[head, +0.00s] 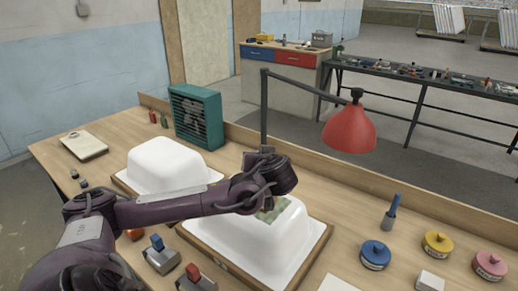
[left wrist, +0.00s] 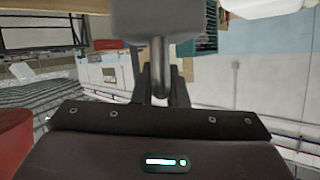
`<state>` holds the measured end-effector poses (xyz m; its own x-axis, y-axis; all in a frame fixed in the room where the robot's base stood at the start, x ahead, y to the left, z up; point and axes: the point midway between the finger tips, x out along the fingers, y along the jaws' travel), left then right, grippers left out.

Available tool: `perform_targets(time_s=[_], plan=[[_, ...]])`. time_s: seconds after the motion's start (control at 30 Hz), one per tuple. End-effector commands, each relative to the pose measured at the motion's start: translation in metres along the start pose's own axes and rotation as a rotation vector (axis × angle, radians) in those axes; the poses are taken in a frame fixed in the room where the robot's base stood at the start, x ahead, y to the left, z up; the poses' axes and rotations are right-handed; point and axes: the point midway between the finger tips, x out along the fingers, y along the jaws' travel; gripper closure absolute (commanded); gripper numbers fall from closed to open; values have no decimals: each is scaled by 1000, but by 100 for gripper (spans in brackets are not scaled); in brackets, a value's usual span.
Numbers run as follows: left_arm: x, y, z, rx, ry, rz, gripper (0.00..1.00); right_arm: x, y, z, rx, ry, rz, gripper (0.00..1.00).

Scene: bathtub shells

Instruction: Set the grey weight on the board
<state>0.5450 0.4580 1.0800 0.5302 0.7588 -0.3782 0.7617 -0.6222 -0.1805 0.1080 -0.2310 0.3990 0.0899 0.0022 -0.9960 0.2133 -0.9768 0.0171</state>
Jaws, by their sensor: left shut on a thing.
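My left gripper (head: 264,186) is above the right white tub shell (head: 250,240), reaching across from the left. In the left wrist view its fingers (left wrist: 159,88) are shut on the stem of the grey weight (left wrist: 157,22), whose blocky body fills the top middle. In the head view I cannot make out the weight, which the wrist seems to hide. Wooden boards carry the two shells; the right board (head: 312,262) shows its edges around the shell. A green patch (head: 273,210) lies on top of that shell, partly covered by my gripper. My right gripper is not in view.
The left shell (head: 165,166) stands behind my forearm. A red lamp (head: 349,129), a teal fan (head: 196,116) and a clipboard (head: 84,146) are on the bench. Blue (head: 375,255), yellow (head: 437,244) and pink (head: 489,265) tins stand right. Blocks with coloured tops (head: 161,257) sit front left.

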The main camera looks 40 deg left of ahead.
Motion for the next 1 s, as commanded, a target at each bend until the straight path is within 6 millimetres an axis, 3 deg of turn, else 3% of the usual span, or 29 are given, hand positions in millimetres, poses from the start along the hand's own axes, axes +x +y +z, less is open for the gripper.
perform_targets(time_s=[0.27, 0.77, 0.8, 0.93, 1.0], plan=[[12, 5, 25, -3, 4, 0, 100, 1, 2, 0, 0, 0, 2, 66], [14, 6, 32, -4, 3, 1, 100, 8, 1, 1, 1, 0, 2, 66], [14, 6, 34, 2, -1, -1, 85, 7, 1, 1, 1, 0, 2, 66], [14, 6, 34, 2, -1, -1, 68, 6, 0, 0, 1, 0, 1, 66], [14, 6, 34, 2, -1, -1, 65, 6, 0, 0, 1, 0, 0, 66]])
